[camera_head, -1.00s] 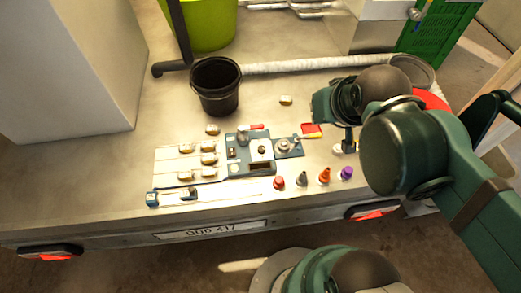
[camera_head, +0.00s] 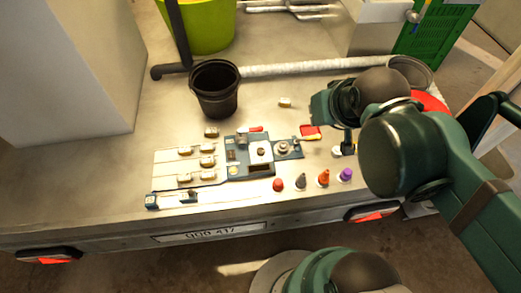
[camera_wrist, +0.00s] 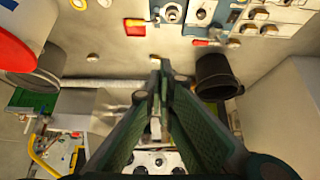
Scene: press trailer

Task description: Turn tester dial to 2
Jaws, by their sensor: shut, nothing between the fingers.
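The tester (camera_head: 236,152) is a blue-grey panel on the pale trailer bed, left of my gripper. A small dark round knob sits on its white square plate (camera_head: 261,151). A round metallic fitting (camera_head: 283,148) sits on its right arm. I cannot tell for certain which is the dial, nor read any number. In the wrist view, part of the panel (camera_wrist: 198,22) shows at the top edge, cut off. My gripper (camera_wrist: 160,72) is shut and empty, apart from the panel. In the head view it hangs down right of the panel, its fingertips hard to make out.
Several coloured cone-shaped pieces (camera_head: 323,178) stand in front of the panel near the bed's edge. A black bucket (camera_head: 216,92) stands behind it. Small tan blocks (camera_head: 208,161) lie at left. A red-and-yellow piece (camera_head: 310,132) lies between panel and gripper.

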